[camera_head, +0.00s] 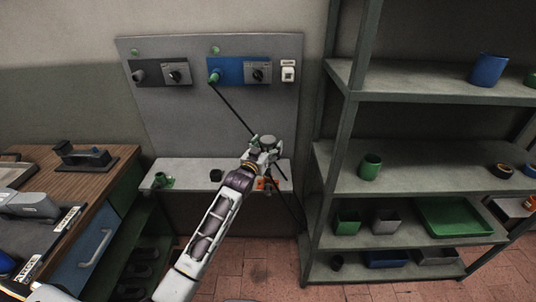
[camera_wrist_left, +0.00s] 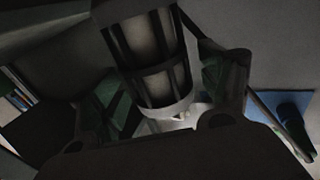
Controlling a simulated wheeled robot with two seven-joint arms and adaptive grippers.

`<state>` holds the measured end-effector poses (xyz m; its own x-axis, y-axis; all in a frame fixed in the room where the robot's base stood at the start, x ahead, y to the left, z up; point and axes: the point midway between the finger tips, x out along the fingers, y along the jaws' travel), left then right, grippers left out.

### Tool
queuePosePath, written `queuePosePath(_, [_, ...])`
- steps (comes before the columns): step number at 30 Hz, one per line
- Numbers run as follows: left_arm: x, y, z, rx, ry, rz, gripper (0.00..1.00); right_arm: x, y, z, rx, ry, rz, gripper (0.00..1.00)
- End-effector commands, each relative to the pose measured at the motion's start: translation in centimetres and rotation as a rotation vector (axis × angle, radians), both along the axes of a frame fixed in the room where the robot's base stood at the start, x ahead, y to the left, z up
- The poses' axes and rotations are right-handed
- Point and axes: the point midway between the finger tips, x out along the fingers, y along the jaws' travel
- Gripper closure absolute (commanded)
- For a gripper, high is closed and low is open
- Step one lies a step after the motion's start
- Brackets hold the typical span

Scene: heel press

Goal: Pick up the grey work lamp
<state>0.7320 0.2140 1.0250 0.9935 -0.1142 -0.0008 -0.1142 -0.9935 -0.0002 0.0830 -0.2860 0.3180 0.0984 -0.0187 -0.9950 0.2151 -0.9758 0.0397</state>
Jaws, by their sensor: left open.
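The grey work lamp (camera_wrist_left: 155,60) fills the middle of the left wrist view, a pale cylinder inside a dark cage. My left gripper (camera_wrist_left: 168,95) is open, with one finger on each side of the lamp; I cannot tell if they touch it. In the head view my left gripper (camera_head: 265,160) is over the right end of the wall shelf. The lamp is mostly hidden there by the gripper. A black cable runs from the green plug (camera_head: 214,77) in the blue socket panel (camera_head: 228,70) down to the gripper. My right gripper is not in view.
A wooden bench (camera_head: 113,165) stands at the left. A grey shelving rack (camera_head: 345,190) with a green cup (camera_head: 370,167) and bins stands close on the right. On the light wall shelf (camera_head: 190,170) are a green item (camera_head: 162,181) and a dark cup (camera_head: 215,175).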

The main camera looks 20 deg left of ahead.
Motion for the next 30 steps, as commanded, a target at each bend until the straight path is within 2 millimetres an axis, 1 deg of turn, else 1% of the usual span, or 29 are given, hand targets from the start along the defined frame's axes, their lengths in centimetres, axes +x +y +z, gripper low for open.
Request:
queuePosePath(2, [0.48, -0.06, 0.06, 0.000, -0.001, 0.000, 0.22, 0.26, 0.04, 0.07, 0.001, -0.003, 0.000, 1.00])
queuePosePath(6, [0.77, -0.12, 0.03, 0.000, -0.001, 0.000, 0.22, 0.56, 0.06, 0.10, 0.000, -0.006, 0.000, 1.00])
queuePosePath(19, [0.77, -0.10, 0.02, 0.000, -0.001, 0.000, 0.22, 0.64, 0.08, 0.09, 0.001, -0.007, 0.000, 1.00])
queuePosePath(20, [0.77, -0.10, 0.02, 0.000, -0.001, 0.000, 0.23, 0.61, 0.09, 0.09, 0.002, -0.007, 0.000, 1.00])
queuePosePath(30, [0.77, -0.09, 0.02, 0.000, -0.001, 0.000, 0.67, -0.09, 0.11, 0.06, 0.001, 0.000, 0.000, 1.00])
